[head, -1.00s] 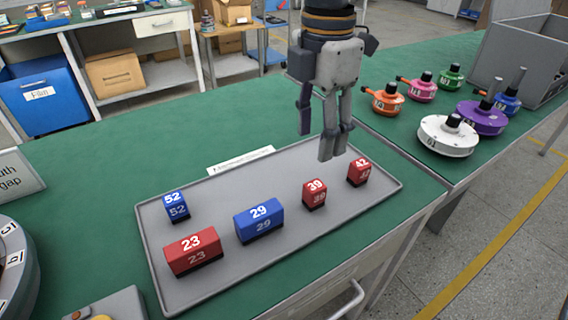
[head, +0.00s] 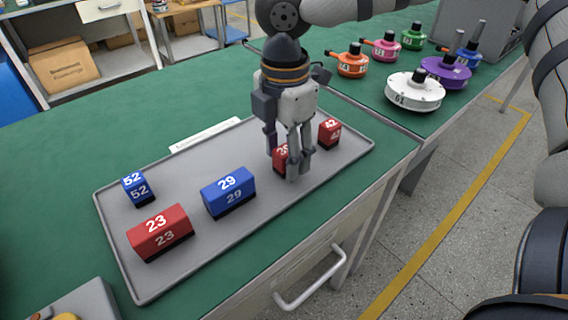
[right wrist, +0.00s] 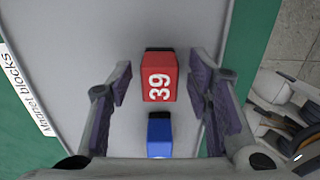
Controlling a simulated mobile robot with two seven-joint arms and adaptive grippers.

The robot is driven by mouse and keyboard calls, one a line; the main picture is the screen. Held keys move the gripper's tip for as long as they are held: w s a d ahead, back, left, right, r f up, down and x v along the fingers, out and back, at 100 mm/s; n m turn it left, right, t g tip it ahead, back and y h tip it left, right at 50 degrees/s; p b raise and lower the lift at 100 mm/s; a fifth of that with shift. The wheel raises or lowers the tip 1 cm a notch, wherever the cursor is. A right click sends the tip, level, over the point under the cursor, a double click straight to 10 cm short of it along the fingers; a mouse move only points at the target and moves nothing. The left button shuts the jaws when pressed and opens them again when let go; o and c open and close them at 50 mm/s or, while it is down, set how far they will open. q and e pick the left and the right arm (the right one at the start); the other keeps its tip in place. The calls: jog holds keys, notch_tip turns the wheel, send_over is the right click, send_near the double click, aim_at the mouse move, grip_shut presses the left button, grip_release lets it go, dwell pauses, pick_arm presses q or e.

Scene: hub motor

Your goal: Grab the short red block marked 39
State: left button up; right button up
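The short red block marked 39 (head: 279,157) stands on the grey tray (head: 262,208), partly hidden behind my right gripper's fingers in the head view. In the right wrist view the block (right wrist: 159,78) shows its number and lies between the two spread fingers, with a gap on each side. My right gripper (head: 285,162) is open and points down over the block. Its fingers (right wrist: 160,80) touch nothing that I can see.
The tray also holds red block 42 (head: 329,134), blue block 29 (head: 228,192), red block 23 (head: 160,233) and blue block 52 (head: 138,189). Several coloured motors stand at the upper right, the white one (head: 415,91) nearest. A label strip (head: 205,134) lies behind the tray.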

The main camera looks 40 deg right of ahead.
grip_shut()
jog(key=shift+r, duration=0.1)
